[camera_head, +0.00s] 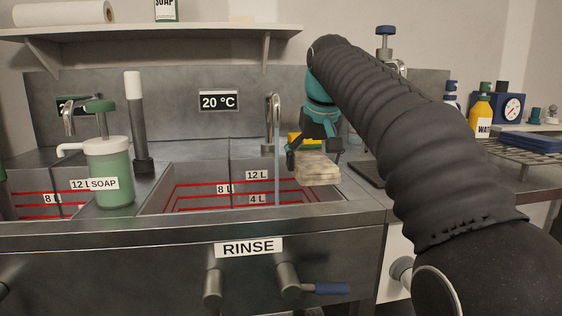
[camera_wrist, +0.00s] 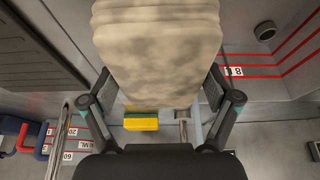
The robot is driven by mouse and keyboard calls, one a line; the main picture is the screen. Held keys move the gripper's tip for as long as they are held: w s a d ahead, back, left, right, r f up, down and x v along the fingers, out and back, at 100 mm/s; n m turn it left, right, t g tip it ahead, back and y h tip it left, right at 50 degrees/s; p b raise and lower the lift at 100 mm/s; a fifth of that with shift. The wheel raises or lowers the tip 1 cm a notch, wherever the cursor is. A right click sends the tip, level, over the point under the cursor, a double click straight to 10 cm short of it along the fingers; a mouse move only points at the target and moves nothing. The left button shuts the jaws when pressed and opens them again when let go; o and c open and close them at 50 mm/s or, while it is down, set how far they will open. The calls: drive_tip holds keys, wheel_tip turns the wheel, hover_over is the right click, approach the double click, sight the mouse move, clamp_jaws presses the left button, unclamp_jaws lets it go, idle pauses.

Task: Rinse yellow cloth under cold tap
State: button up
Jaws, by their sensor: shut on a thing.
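My gripper (camera_head: 317,153) is shut on a folded, pale yellowish cloth (camera_head: 316,170) with grey-brown stains. The cloth hangs over the right part of the rinse basin (camera_head: 155,201), and fills the upper middle of the wrist view (camera_wrist: 155,55) between my two fingers. The tap (camera_head: 274,108) under the 20 °C sign stands behind the basin. A thin stream of water (camera_head: 277,165) falls from it into the basin, to the left of the cloth and apart from it in the head view. A blue lever handle (camera_head: 331,289) on the sink front points right.
A yellow and green sponge (camera_wrist: 141,122) lies behind the cloth. A soap dispenser (camera_head: 110,170) stands left of the basin, with a white-topped post (camera_head: 136,125) behind it. A rack (camera_head: 515,153) and a yellow bottle (camera_head: 482,112) are at the right.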

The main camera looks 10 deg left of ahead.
sight(333, 162)
drive_tip(key=shift+r, duration=0.1)
drive_tip(key=shift+s+d+r+p, duration=0.35)
drive_tip(key=shift+d+r+p, duration=0.15)
drive_tip(key=shift+d+r, duration=0.15)
drive_tip(key=shift+s+d+r+p, duration=0.35)
drive_tip(key=shift+d+r+p, duration=0.1)
drive_tip(key=shift+d+r, duration=0.25)
drive_tip(key=shift+s+d+r+p, duration=0.35)
drive_tip(key=shift+d+r+p, duration=0.15)
drive_tip(key=shift+d, duration=0.25)
drive_tip(key=shift+s+d+r, duration=0.1)
drive_tip(key=shift+d, duration=0.05)
drive_tip(key=shift+d, duration=0.1)
